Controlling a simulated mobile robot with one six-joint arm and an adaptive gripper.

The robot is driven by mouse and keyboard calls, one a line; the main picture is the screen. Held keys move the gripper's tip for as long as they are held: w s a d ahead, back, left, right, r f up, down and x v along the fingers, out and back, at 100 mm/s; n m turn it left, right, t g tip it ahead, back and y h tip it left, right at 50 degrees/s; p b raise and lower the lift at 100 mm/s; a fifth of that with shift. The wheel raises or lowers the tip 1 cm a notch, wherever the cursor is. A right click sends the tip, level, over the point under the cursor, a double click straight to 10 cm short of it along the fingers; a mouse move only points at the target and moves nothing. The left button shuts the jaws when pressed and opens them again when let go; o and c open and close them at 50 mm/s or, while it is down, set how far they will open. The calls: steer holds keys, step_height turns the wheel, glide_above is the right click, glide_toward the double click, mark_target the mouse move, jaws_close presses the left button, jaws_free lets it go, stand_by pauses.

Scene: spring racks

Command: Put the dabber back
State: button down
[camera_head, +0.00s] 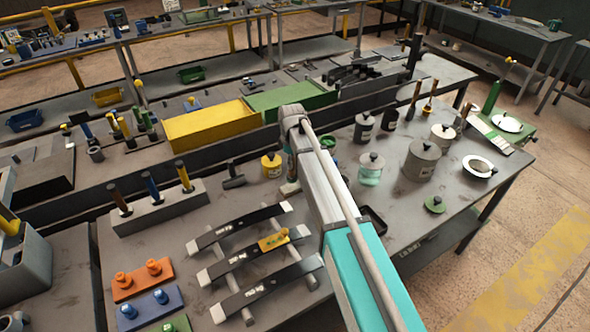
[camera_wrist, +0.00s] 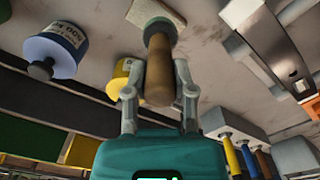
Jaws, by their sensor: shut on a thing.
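The dabber has a brown wooden handle (camera_wrist: 158,70) and a rounded grey-green head (camera_wrist: 160,27). My gripper (camera_wrist: 159,82) is shut on the handle in the wrist view, one finger on each side. The head points away from my palm, over a small pale square pad (camera_wrist: 157,11). I cannot tell whether the head touches the pad. In the camera_head view my arm hides most of the gripper and dabber; a pale pad edge (camera_head: 290,188) shows beside the arm.
Leaf springs lie on a rack (camera_head: 240,227) in front. A block with several upright handles (camera_head: 160,212) is at left. Grey canisters (camera_head: 421,160) stand to the right.

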steer(key=shift+w+a+f+b, duration=0.1)
steer(key=shift+w+f+b, duration=0.35)
steer(key=shift+f+b, duration=1.5)
steer(key=shift+f, duration=0.1)
steer(key=shift+f, duration=0.2)
steer(key=shift+c, duration=2.2)
jaws_free()
steer(key=shift+r, duration=0.1)
steer(key=shift+r, duration=0.2)
step_height(320, 180, up, 12)
steer(key=p, duration=1.2)
steer(key=shift+s, duration=0.1)
